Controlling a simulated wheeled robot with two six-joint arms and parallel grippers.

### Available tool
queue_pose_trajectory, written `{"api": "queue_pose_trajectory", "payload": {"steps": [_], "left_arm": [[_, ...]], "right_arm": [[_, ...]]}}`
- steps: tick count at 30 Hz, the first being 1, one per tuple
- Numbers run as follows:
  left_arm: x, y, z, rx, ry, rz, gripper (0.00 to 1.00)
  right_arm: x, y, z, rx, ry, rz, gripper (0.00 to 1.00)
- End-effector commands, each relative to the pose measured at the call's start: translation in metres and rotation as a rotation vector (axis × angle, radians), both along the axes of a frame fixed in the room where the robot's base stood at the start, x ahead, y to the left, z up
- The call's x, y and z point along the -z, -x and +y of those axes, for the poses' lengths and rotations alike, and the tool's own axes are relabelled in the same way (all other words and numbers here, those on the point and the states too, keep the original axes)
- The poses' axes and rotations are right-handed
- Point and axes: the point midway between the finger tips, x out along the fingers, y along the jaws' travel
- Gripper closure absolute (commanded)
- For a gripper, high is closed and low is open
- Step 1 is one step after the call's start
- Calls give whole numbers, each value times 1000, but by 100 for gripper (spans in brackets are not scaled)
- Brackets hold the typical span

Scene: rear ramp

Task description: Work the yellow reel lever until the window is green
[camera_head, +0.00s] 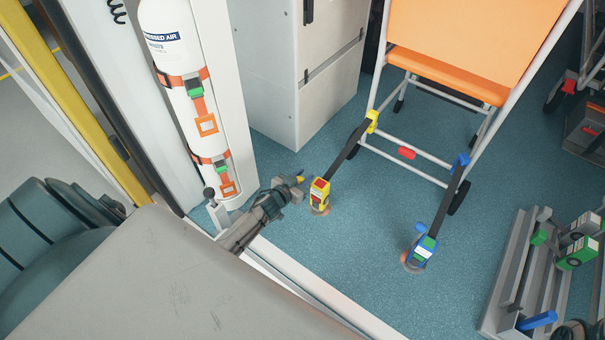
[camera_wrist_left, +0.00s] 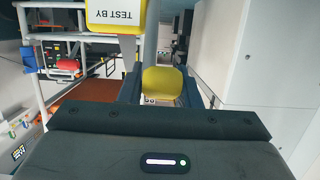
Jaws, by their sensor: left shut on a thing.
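The yellow reel (camera_head: 320,197) stands on the blue floor, with a black strap running up from it to the orange chair's frame. Its window (camera_head: 320,184) looks red. My left gripper (camera_head: 293,187) is just left of the reel, shut on the yellow lever (camera_head: 299,179), whose tip shows past the fingers. In the left wrist view the yellow lever (camera_wrist_left: 162,82) sits straight ahead between the fingers, and a yellow block marked "TEST BY" (camera_wrist_left: 115,17) hangs upside down above it. My right gripper is not in view.
A blue reel (camera_head: 422,250) with a green window stands to the right, strapped to the orange chair (camera_head: 470,45). A white gas cylinder (camera_head: 185,90) and a white cabinet (camera_head: 300,80) stand behind my arm. A rack (camera_head: 508,275) is at right. Floor between the reels is clear.

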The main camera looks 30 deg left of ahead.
Motion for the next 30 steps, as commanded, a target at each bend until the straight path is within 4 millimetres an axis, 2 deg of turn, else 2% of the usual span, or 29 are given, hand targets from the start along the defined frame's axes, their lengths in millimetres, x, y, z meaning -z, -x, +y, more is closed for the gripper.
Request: {"api": "queue_pose_trajectory", "payload": {"steps": [1,17,30], "left_arm": [[-6,-4,1,0,-1,-7,100],[-11,-15,-1,1,2,-12,100],[-12,-42,-3,1,1,-11,100]], "right_arm": [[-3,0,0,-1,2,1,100],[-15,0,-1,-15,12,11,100],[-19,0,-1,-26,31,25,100]]}}
